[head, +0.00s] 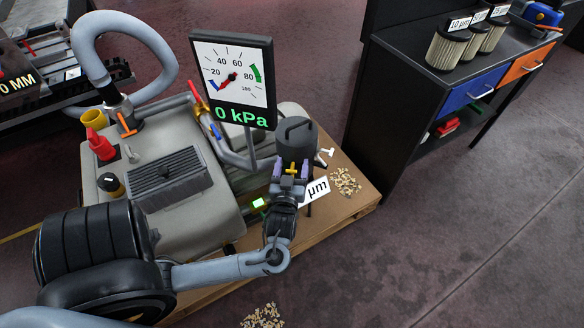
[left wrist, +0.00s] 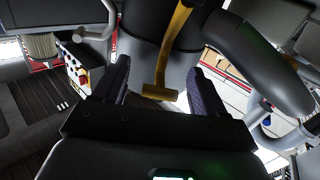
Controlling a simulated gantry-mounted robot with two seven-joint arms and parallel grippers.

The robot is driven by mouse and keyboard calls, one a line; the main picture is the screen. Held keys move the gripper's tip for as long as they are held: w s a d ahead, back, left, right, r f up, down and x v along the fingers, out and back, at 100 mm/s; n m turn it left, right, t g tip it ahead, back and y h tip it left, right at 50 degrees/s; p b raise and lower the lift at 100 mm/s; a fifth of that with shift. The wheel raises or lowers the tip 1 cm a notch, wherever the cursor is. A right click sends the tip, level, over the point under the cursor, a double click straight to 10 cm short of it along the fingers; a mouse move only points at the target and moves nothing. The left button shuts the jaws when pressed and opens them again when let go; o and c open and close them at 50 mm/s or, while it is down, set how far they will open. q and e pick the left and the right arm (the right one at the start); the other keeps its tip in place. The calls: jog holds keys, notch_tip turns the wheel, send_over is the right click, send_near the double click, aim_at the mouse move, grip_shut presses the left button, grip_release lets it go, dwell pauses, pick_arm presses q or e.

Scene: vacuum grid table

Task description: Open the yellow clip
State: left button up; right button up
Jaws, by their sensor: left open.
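The yellow clip (head: 292,168) is on the side of a dark grey canister (head: 296,137). In the left wrist view the clip (left wrist: 171,55) runs down the canister wall and ends in a short crossbar at its lower end. My left gripper (head: 290,170) is in front of the canister, with its fingers apart on either side of the clip. In the left wrist view my left gripper (left wrist: 158,88) has the clip's lower end between its two dark fingers, with gaps on both sides. Contact cannot be seen. My right gripper is out of view.
A gauge panel (head: 234,79) reading 0 kPa stands left of the canister. A grey hose (left wrist: 262,60) curves close to the right finger in the wrist view. A white label (head: 315,190) and wood chips (head: 345,181) are right of the gripper. A black cabinet (head: 400,105) holds filters.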

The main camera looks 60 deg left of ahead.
pick_arm(q)
jog(key=shift+c, duration=0.3)
grip_shut()
dwell(0.3)
